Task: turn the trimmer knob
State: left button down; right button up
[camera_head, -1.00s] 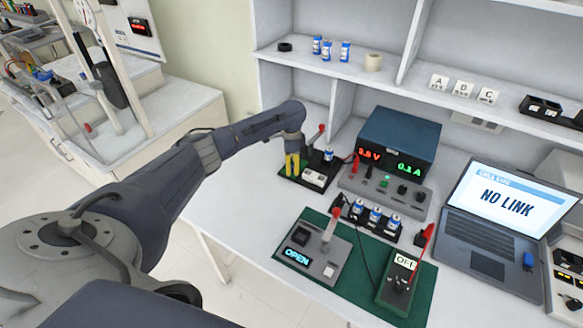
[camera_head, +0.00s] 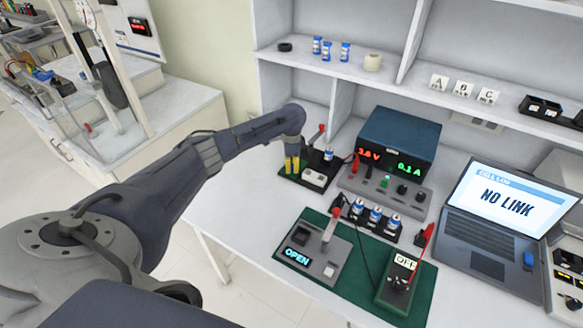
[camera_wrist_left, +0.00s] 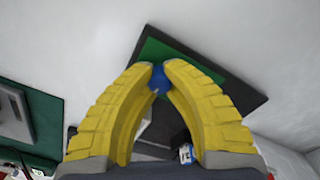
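The trimmer knob (camera_wrist_left: 158,77) is a small blue piece between my left fingertips in the left wrist view. My left gripper (camera_head: 292,165) has yellow fingers pointing down at the left end of a small dark-edged green board (camera_head: 318,183) at the back left of the bench. In the left wrist view the left gripper (camera_wrist_left: 159,72) has its tips closed on both sides of the knob, over the board (camera_wrist_left: 205,72). The knob is hidden by the fingers in the head view. My right gripper is not in view.
A blue power supply (camera_head: 398,140) with red and green readings stands right of the board. A battery holder (camera_head: 372,220), a green mat (camera_head: 345,285) with a lever unit, and a laptop (camera_head: 500,210) reading NO LINK fill the front and right. The bench's left front is clear.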

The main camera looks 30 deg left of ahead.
pick_arm(q)
jog(key=shift+n, duration=0.4)
jog(key=c, duration=1.2)
grip_release()
notch_tip(320, 180, up, 12)
jog(key=shift+a, duration=0.1)
